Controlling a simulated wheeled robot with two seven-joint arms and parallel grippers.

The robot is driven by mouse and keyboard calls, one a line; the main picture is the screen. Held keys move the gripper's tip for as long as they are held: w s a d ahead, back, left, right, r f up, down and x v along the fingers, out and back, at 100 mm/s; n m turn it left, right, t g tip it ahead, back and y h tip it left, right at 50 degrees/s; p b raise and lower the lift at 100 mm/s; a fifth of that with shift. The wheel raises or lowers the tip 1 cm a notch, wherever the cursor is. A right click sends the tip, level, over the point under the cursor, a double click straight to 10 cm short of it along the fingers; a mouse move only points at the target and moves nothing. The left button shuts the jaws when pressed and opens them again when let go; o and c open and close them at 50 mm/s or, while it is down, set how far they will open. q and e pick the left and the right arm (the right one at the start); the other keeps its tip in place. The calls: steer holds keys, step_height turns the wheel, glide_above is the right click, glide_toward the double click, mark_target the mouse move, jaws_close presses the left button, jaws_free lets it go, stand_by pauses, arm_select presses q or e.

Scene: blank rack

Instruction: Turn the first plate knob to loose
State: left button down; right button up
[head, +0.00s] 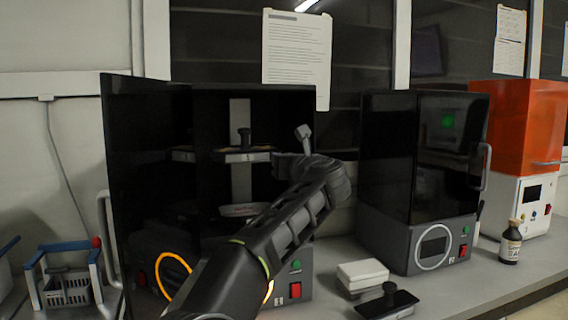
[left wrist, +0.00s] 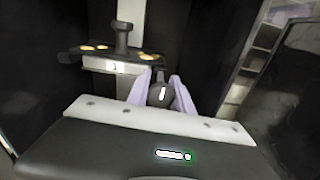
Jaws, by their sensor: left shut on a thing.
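The machine on the left stands open, with a plate (head: 222,156) inside. A black knob (head: 243,138) stands upright on top of this plate. In the left wrist view the plate's front bears a label reading 1 (left wrist: 115,66), and the upright knob (left wrist: 122,38) shows behind it. My left gripper (left wrist: 160,92) is shut on a dark round knob with a white mark (left wrist: 163,94), at the plate's front right. In the head view my left gripper (head: 285,160) is at the right of the plate, and the held knob is hidden. My right gripper is not in view.
A second, closed machine (head: 415,155) stands to the right, with a brown bottle (head: 511,242) beside it. A white block (head: 362,272) and a black plate with a knob (head: 388,304) lie on the counter. A blue-handled basket (head: 65,290) stands at the left.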

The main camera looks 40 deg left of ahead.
arm_select(q)
steer(key=shift+f, duration=0.15)
stand_by(0.3)
steer(key=c, duration=1.2)
jaws_free()
steer(key=shift+s+d, duration=0.3)
steer(key=shift+d, duration=0.2)
steer(key=b+v, duration=0.1)
steer(key=v, duration=0.5)
steer(key=shift+s+d+b, duration=0.2)
steer(key=shift+d+b, duration=0.1)
steer(key=shift+b, duration=0.05)
